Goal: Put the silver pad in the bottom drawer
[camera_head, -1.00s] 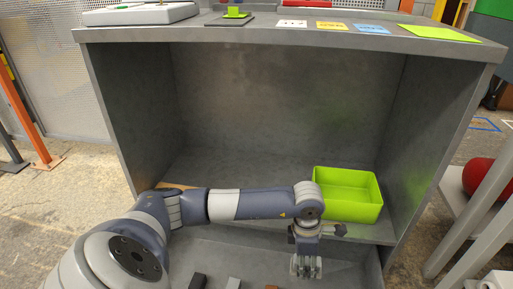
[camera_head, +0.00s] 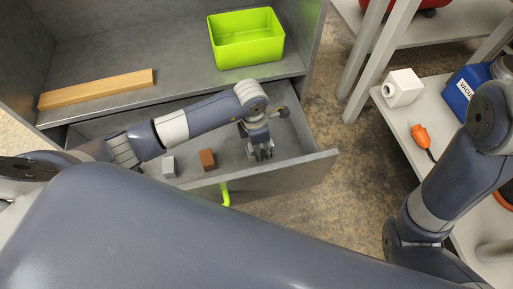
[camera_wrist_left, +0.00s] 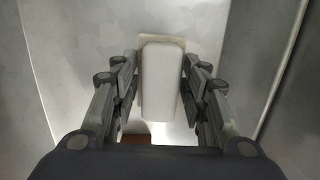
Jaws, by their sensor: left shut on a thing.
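The silver pad (camera_wrist_left: 162,75) looks pale, almost white, in the left wrist view and sits between the two fingers. My left gripper (camera_head: 260,153) is shut on it; it also shows in the left wrist view (camera_wrist_left: 160,95). In the head view the pad is hidden by the fingers or too small to tell. The gripper is over the right part of the open bottom drawer (camera_head: 285,172), which has a green handle (camera_head: 225,193). My right arm is at the right edge; its gripper is out of view.
A grey block (camera_head: 170,166) and a brown block (camera_head: 207,158) lie in the drawer, left of the gripper. A green bin (camera_head: 248,52) and a wooden strip (camera_head: 97,90) are on the shelf above. A white block (camera_head: 403,88) and an orange tool (camera_head: 422,137) lie on the right-hand rack.

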